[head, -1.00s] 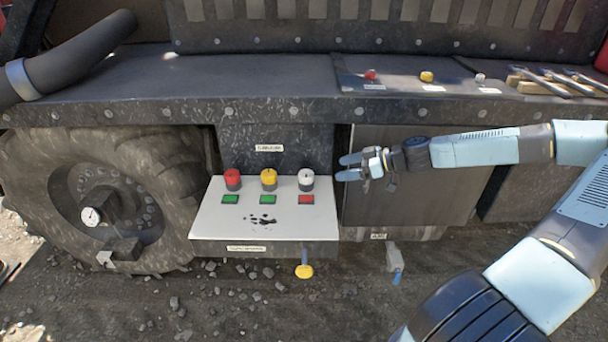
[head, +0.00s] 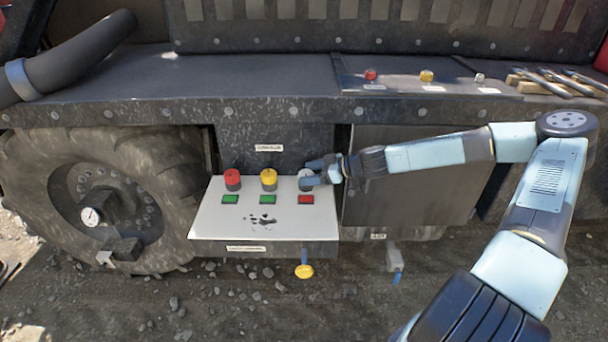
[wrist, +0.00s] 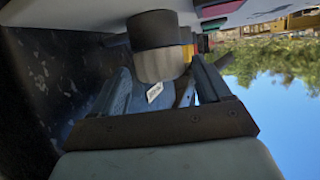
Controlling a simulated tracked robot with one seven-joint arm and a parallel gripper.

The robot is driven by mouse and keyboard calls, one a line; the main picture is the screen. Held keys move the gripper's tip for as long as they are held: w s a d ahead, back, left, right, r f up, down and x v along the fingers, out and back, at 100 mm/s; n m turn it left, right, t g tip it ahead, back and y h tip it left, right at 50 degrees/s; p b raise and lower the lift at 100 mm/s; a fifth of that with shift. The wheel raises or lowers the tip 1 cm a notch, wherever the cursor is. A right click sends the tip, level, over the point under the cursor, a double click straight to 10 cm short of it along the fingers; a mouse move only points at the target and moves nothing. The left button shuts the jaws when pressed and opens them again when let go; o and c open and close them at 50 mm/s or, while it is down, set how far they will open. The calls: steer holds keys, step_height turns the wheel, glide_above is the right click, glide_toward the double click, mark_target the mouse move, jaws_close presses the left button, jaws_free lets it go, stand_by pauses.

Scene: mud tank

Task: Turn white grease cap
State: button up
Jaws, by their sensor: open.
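The white grease cap (head: 304,174) stands at the right end of the row on the pale panel (head: 225,215). My gripper (head: 309,173) has come in from the right, and its fingers partly cover the cap. In the wrist view the cap (wrist: 160,64) shows grey-white with a dark collar, between the tips of my open fingers. Whether either finger touches it I cannot tell. A red cap (head: 232,179) and a yellow cap (head: 269,179) stand to its left.
Two green indicators (head: 230,199) and a red one (head: 306,199) lie below the caps. A yellow-ended handle (head: 304,271) hangs under the panel. A ledge (head: 250,113) runs above. Small red, yellow and white caps and tools (head: 552,82) lie on it.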

steer(key=shift+x, duration=0.85)
steer(key=c, duration=0.9)
steer(key=shift+a+r, duration=0.1)
steer(key=shift+a, duration=0.15)
steer(key=shift+c, duration=0.3)
steer(key=shift+d, duration=0.25)
